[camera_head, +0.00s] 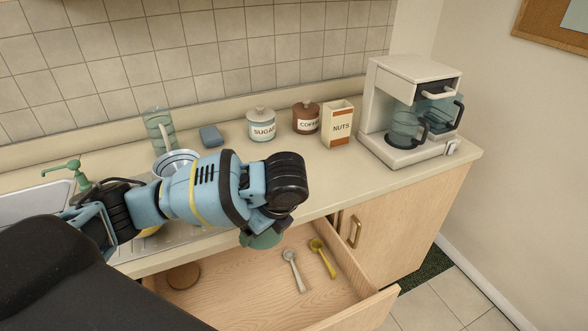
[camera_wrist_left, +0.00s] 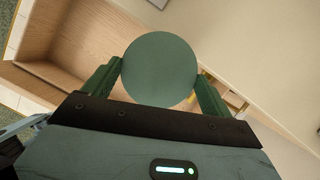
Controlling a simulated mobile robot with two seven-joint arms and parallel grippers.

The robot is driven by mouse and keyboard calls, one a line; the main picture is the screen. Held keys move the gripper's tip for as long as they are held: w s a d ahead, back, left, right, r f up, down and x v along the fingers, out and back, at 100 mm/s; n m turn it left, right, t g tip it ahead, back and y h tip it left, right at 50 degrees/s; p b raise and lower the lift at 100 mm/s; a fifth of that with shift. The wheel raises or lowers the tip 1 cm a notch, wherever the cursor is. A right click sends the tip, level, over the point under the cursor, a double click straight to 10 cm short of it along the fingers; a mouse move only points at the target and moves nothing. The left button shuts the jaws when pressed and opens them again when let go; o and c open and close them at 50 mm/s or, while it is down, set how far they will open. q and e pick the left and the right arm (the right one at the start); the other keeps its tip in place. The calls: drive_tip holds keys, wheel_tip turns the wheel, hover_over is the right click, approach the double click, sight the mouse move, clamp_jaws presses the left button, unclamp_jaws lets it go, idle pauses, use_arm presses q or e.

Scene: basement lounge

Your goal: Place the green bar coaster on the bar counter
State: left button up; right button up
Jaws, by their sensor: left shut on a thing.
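The green bar coaster (camera_wrist_left: 160,69) is a flat round disc. My left gripper (camera_wrist_left: 159,82) is shut on it, with one green finger at each side in the left wrist view. In the head view the coaster (camera_head: 263,239) shows partly below my left wrist, above the open drawer and in front of the counter's front edge; my wrist hides the rest of it and the fingers. The bar counter (camera_head: 395,178) is a beige top along the tiled wall. My right gripper is in neither view.
The open wooden drawer (camera_head: 235,287) holds a grey scoop (camera_head: 294,270), a yellow scoop (camera_head: 322,257) and a brown disc (camera_head: 184,275). A sugar jar (camera_head: 262,126), coffee jar (camera_head: 306,118), nuts box (camera_head: 339,126) and coffee maker (camera_head: 400,105) stand on the counter. Counter before the jars is clear.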

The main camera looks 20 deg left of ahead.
use_arm(q)
drive_tip(key=shift+w+a+r+m+t, duration=0.1)
drive_tip(key=shift+a+r+m+t, duration=0.2)
drive_tip(key=shift+a+m, duration=0.5)
drive_tip(key=shift+d, duration=0.15)
drive_tip(key=w+a, duration=0.2)
drive_tip(key=w, duration=0.2)
drive_tip(key=w+a+f, duration=0.1)
drive_tip(key=w+a, duration=0.1)
drive_tip(key=w, duration=0.3)
drive_tip(key=w+a, duration=0.3)
drive_tip(key=w, duration=0.2)
drive_tip(key=shift+w+f, duration=0.25)
drive_tip(key=shift+f, duration=1.75)
drive_tip(key=shift+s+f, duration=0.1)
drive_tip(key=o, duration=0.5)
drive_tip(key=shift+f, duration=0.1)
drive_tip(key=o, duration=0.3)
